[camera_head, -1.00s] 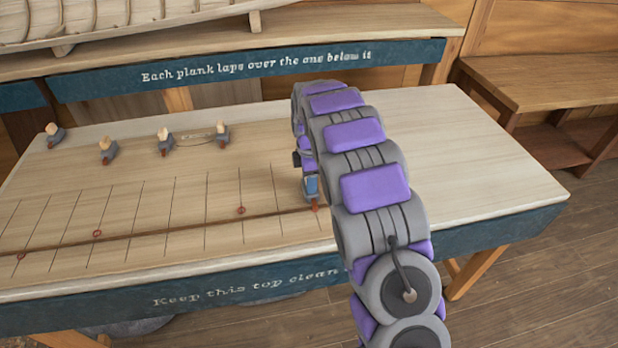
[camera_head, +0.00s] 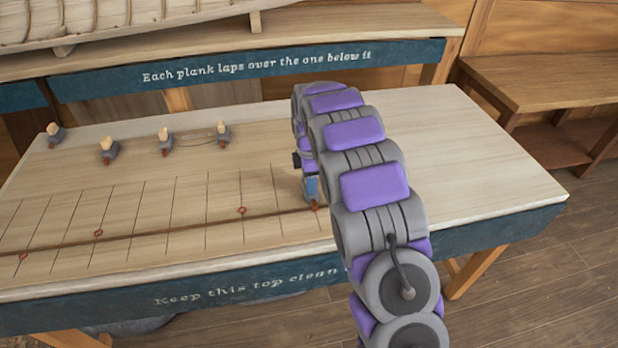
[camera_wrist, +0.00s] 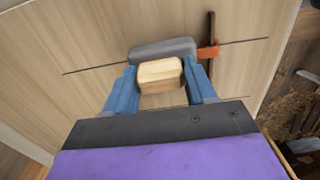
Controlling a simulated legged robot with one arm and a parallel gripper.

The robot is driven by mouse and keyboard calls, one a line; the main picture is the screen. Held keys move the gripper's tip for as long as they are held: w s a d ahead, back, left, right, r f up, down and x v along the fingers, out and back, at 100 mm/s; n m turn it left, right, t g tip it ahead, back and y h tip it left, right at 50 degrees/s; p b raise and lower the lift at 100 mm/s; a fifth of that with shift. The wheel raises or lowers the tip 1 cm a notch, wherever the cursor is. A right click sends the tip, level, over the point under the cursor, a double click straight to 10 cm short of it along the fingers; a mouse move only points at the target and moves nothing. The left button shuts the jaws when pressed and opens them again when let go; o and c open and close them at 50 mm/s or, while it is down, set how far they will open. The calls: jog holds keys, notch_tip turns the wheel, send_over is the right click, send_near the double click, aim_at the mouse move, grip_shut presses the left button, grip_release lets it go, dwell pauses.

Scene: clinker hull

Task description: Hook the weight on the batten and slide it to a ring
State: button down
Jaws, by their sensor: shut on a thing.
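My gripper (camera_wrist: 161,88) is shut on a weight (camera_wrist: 165,50), its blue fingers on either side of the pale wooden knob. The weight has a grey body and an orange-red hook at its right end in the wrist view. That hook lies at the end of the thin brown batten (camera_wrist: 210,60); I cannot tell whether it is hooked over it or only touching. In the head view the batten (camera_head: 160,231) runs across the ruled table top. Red rings (camera_head: 242,210) mark it at several places, including one ring (camera_head: 98,233) farther left. My arm hides most of the held weight there.
Several other weights (camera_head: 109,149) with wooden knobs stand along the back left of the table (camera_head: 480,150). A thin looped line lies between two of them. The table's right side is bare. A wooden bench (camera_head: 550,85) stands at the right.

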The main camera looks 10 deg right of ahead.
dwell(0.4)
jog(key=shift+c, duration=1.4)
grip_release()
notch_tip(320, 180, up, 17)
jog(key=p, duration=0.3)
jog(key=shift+r, duration=0.15)
jog(key=shift+w, duration=0.1)
notch_tip(320, 180, up, 7)
jog(key=p, duration=0.4)
